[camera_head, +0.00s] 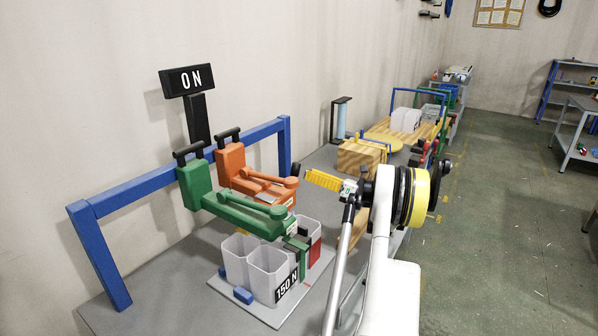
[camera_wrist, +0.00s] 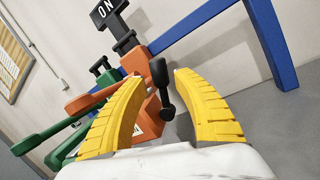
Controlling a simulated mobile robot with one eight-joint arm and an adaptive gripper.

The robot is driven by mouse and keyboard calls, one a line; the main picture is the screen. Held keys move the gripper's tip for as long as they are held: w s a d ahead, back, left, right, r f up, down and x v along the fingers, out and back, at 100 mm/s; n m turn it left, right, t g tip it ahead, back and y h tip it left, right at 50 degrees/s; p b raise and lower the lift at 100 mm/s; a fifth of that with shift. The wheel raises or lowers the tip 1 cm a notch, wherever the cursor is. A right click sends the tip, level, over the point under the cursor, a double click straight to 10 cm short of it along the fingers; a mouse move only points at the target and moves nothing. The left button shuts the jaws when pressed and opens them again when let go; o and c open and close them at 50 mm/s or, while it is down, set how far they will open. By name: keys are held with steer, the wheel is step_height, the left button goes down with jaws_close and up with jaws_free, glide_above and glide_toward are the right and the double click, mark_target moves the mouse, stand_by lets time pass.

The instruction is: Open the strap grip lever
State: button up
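A green strapping tool (camera_head: 225,205) and an orange one (camera_head: 255,178) sit side by side, each with a long lever along its top and a black handle at its back. A black round-ended lever (camera_wrist: 161,85) stands at the orange tool's near side in the wrist view; its end shows in the head view (camera_head: 295,169). No label marks which part is the strap grip lever. My gripper (camera_head: 310,177) is open and empty, right of the orange tool. In the wrist view its yellow fingertips (camera_wrist: 163,76) appear either side of the black lever; contact is unclear.
A blue frame (camera_head: 140,194) stands behind the tools, with a black ON sign (camera_head: 187,80) above. Clear bins, one labelled 150 N (camera_head: 270,274), stand below. A wooden block (camera_head: 358,157) and black stand (camera_head: 340,118) are farther back. Green floor (camera_head: 500,230) is open at right.

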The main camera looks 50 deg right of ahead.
steer(key=v, duration=0.6)
stand_by(0.4)
